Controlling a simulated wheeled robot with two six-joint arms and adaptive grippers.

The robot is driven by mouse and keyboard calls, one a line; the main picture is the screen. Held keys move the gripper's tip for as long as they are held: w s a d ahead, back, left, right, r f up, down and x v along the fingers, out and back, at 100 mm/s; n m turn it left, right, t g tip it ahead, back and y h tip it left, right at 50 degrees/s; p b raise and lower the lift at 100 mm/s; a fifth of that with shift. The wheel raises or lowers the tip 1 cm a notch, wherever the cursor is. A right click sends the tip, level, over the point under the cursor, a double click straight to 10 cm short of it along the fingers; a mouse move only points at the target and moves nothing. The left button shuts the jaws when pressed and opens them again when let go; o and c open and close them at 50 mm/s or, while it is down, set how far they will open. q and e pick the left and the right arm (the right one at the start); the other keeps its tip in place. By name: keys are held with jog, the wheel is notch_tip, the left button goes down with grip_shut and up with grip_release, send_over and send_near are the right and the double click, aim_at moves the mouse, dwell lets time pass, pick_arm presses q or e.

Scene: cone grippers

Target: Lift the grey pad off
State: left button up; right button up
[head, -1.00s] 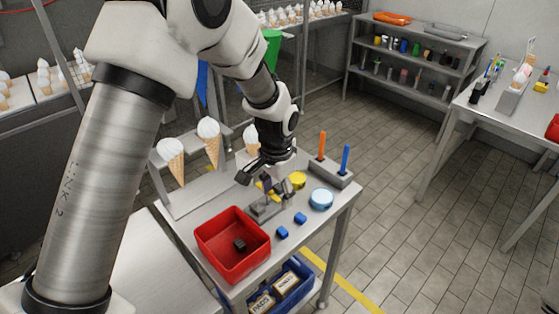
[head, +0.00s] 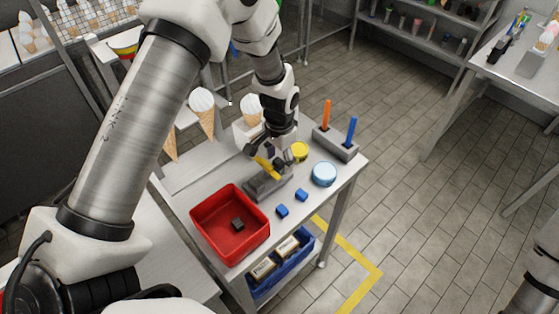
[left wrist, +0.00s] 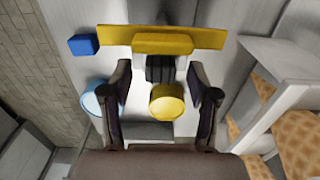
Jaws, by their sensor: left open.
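In the left wrist view, a dark grey ribbed pad (left wrist: 160,68) sits under a yellow block on a long yellow bar (left wrist: 200,37). My left gripper (left wrist: 161,98) is open, with one finger on each side of the space by the pad; I cannot tell whether either touches it. In the head view my left gripper (head: 275,152) is over the table, at the yellow bar (head: 267,167) above a grey stand (head: 266,187). The fingers partly hide the bar there, and the ribbed pad is not clear. My right gripper is out of view.
A red bin (head: 205,235) holding a small dark block (head: 238,224) stands at the front left. Two blue blocks (head: 282,210), a light blue round tin (head: 324,173), a yellow round piece (head: 299,152) and a peg holder (head: 335,143) stand nearby. Cones (head: 203,112) stand behind.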

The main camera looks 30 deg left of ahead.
pick_arm(q)
jog(key=shift+s+r, duration=0.25)
jog(key=shift+s, duration=0.15)
jog(key=c, duration=0.9)
jog(key=shift+w+f, duration=0.1)
jog(key=shift+w, duration=0.05)
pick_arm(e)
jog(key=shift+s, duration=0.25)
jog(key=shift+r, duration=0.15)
